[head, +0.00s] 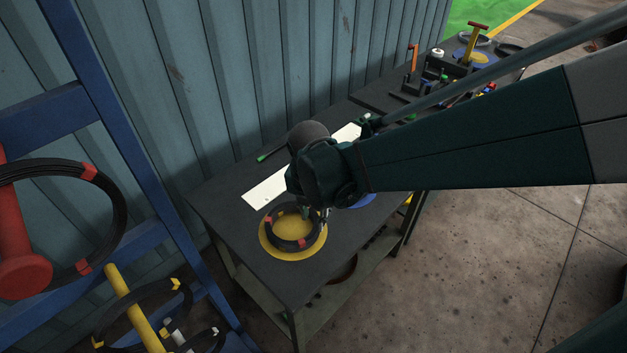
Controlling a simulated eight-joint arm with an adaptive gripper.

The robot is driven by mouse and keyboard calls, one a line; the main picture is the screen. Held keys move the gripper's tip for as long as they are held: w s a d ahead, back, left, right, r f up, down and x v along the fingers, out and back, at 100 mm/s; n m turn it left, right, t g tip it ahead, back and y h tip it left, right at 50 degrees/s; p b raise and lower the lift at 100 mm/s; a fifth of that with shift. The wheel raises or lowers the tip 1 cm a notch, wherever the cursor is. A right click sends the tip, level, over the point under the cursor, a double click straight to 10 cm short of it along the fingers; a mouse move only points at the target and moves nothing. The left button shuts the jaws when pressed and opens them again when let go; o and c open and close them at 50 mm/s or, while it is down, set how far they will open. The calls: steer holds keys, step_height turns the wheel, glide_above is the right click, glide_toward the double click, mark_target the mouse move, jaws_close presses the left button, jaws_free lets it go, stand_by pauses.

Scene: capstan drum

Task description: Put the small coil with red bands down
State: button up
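The small black coil with red bands (272,232) is at the yellow round plate (290,254) on the dark workbench. It looks flat and within the plate's rim; whether it touches the plate or hangs just above it I cannot tell. My gripper (317,214) points down at the coil's right side, its fingers at the coil's ring. My wrist hides part of the coil's far side and most of the fingers, so I cannot tell whether they are closed on it.
A white sheet (265,191) and a green-handled tool (270,153) lie behind. A blue disc (362,201) is partly hidden by my arm. A rack at left holds a large red-banded coil (121,205) and a yellow-banded coil (176,284). Tools crowd the far bench (375,98).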

steer(key=shift+s+r+p, duration=0.15)
steer(key=shift+s+r, duration=0.05)
steer(key=shift+r, duration=0.95)
steer(key=shift+s+r+p, duration=0.15)
steer(key=shift+r, duration=1)
steer(key=s+d+r+m+t, duration=0.1)
steer(key=s+d+r+m, duration=0.2)
steer(key=d+m, duration=0.4)
steer(key=s+d+r+m+t, duration=0.2)
steer(key=d+m, duration=0.5)
steer(key=m, duration=0.7)
steer(key=s+d+r+m+t, duration=0.2)
steer(key=s+d+r+m, duration=0.3)
steer(key=m, duration=0.5)
steer(key=shift+d+r+m, duration=0.3)
steer(key=shift+d+r, duration=0.55)
steer(key=shift+d, duration=0.15)
